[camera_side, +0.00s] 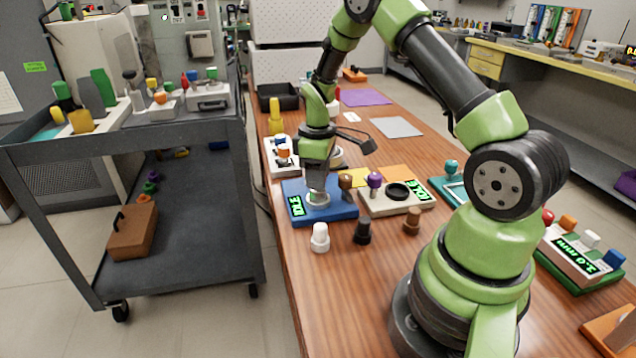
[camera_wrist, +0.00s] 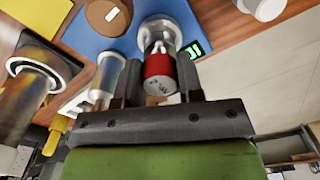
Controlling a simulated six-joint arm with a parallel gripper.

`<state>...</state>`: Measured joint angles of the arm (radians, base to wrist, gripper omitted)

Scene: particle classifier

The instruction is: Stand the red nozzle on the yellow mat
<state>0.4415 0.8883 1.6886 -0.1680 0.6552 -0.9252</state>
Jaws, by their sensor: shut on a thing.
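The red nozzle (camera_wrist: 160,72) is between my two fingers in the wrist view, with its pale metal end at a round silver socket (camera_wrist: 158,32) on the blue base. Whether the nozzle is inside or just clear of the socket, I cannot tell. My gripper (camera_side: 317,186) is shut on the nozzle, over the blue base (camera_side: 337,213) in the side view; the fingers hide the nozzle there. The silver socket also shows in the side view (camera_side: 318,201). The yellow mat (camera_side: 361,177) lies behind the knobs, partly hidden.
A brown knob (camera_side: 345,185) stands on the blue base. A beige device (camera_side: 396,207) with a purple knob (camera_side: 374,181) and a black ring is to the right. White (camera_side: 320,238), black (camera_side: 362,231) and brown (camera_side: 412,221) plugs stand in front. An orange mat (camera_side: 398,173) adjoins the yellow one.

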